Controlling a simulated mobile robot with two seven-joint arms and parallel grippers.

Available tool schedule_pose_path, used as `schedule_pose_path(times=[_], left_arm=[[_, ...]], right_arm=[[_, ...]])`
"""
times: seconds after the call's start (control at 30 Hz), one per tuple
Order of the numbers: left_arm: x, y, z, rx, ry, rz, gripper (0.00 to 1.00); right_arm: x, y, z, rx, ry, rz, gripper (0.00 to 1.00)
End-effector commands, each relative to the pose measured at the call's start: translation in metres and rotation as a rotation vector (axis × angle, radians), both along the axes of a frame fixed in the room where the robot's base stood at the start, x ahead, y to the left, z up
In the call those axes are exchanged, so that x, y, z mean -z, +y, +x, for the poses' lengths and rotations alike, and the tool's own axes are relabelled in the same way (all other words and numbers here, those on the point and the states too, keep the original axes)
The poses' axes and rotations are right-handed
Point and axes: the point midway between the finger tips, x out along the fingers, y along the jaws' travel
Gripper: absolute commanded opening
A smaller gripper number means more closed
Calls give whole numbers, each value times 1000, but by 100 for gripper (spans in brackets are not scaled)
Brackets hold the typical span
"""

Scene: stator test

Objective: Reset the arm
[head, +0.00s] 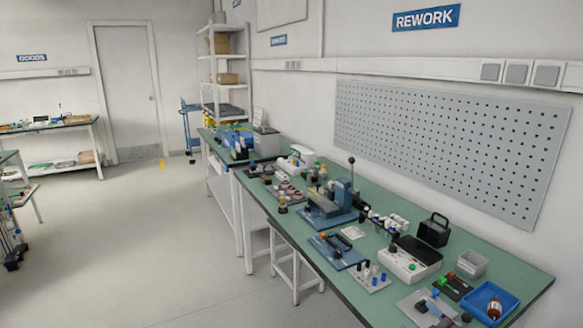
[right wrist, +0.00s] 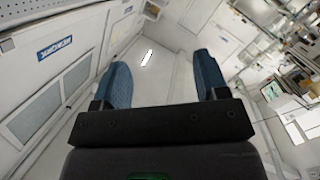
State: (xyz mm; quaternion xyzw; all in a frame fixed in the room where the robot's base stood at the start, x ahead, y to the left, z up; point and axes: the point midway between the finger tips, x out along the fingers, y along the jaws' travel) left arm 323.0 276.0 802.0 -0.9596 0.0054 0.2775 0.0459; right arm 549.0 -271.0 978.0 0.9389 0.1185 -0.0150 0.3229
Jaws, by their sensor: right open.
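My right gripper (right wrist: 162,85) shows in the right wrist view, with its two blue fingers wide apart. Nothing is between the fingers, and white floor or wall shows past them. No gripper or arm of mine shows clearly in the head view. My left gripper is in neither view. The green-topped workbench (head: 283,222) runs along the right wall in the head view, with several tools and fixtures on it.
A blue press with a lever (head: 340,195) stands mid-bench. A blue tray (head: 478,297) lies at the bench's near end. A perforated panel (head: 440,140) hangs above. A white shelf rack (head: 222,75) stands at the back. The floor (head: 150,250) left of the bench is clear.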

Motion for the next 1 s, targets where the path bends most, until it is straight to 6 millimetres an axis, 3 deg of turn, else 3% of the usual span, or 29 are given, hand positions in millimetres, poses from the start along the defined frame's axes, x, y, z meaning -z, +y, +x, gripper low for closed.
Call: schedule_pose_path(times=[0.03, 0.2, 0.5, 0.7, 1.0], left_arm=[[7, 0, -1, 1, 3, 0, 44], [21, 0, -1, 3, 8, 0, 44], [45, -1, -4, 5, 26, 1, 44], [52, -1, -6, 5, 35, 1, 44], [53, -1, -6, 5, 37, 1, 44]], right_arm=[[31, 0, -19, 40, 73, 83, 67], [104, 0, -80, 158, 256, 292, 67], [201, -4, -191, 361, 460, 464, 67], [227, -5, -230, 411, 529, 477, 67], [229, -6, -234, 414, 536, 473, 67]])
